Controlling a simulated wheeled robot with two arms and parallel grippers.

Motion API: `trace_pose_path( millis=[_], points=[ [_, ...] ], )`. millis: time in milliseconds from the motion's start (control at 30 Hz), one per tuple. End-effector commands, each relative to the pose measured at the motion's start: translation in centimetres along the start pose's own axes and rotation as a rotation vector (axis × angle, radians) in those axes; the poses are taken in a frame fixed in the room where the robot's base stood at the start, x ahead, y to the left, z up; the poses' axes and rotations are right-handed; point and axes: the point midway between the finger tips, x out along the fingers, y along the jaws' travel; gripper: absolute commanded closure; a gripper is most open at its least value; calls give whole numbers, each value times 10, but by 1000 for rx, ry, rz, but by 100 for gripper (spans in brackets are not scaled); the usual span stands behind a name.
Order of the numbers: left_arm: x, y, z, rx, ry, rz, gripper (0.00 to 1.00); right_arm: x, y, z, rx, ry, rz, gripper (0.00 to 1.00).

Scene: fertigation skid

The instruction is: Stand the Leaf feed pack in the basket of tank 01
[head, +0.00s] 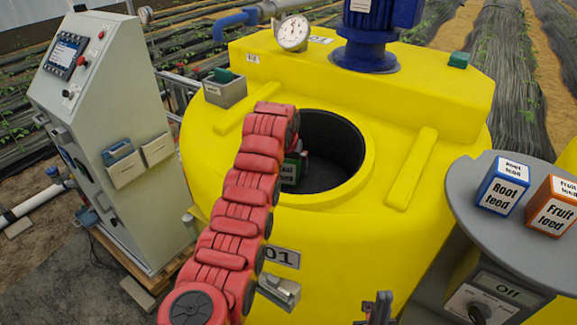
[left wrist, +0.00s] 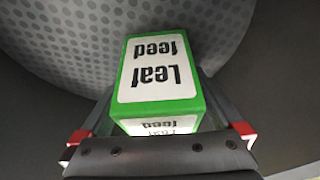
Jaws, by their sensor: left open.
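The Leaf feed pack (left wrist: 160,75) is a green box with white labels, between the fingers of my left gripper (left wrist: 160,133). The fingers are open, one on either side of it. In the head view part of the pack (head: 301,158) shows inside the round opening of yellow tank 01, partly hidden by my red left arm. The dark grey perforated basket (left wrist: 65,45) lies behind and around the pack; in the head view its inside (head: 325,178) is dark. I cannot tell exactly how the pack's base rests. My right gripper (head: 376,308) shows only slightly at the bottom edge.
The tank's rim (head: 362,180) surrounds the opening closely. A blue motor (head: 370,40) and a pressure gauge (head: 292,32) stand behind it. A Root feed pack (head: 502,185) and a Fruit feed pack (head: 552,207) stand on a grey shelf (head: 475,195) at right. A control cabinet (head: 105,130) stands at left.

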Motion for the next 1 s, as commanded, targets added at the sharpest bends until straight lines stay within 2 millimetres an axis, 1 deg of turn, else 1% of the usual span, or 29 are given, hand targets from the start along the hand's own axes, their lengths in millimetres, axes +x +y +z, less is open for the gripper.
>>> trace_pose_path(
  millis=[33, 167, 267, 367, 500, 533, 600, 800, 1000],
  points=[
    [-4, 0, -2, 0, 0, 0, 0, 4, 0, -1, 0, 0, 0, 100],
    [-13, 0, -1, 0, 2, 0, 0, -1, 0, 0, 0, 0, 0, 100],
    [-31, 0, -2, 0, 5, 0, 0, -4, 0, 1, 0, 0, 0, 100],
    [-57, 0, -2, 0, 8, 0, 0, -11, -1, 2, 0, 0, 0, 100],
    [-97, 0, -2, 0, 8, 1, 0, -18, -1, 3, 0, 0, 0, 100],
    [-106, 1, -6, 0, 0, 2, 0, 4, 0, 0, 0, -1, 0, 100],
    [-108, 1, -6, -2, -3, 3, 0, 22, 1, -4, 0, 1, 0, 100],
    [-115, 1, -7, -6, -6, 6, 0, 63, 3, -11, 0, 0, 0, 100],
    [-122, 0, -5, -4, -4, 3, 0, 96, 5, -16, 0, 0, 0, 100]
  ],
)
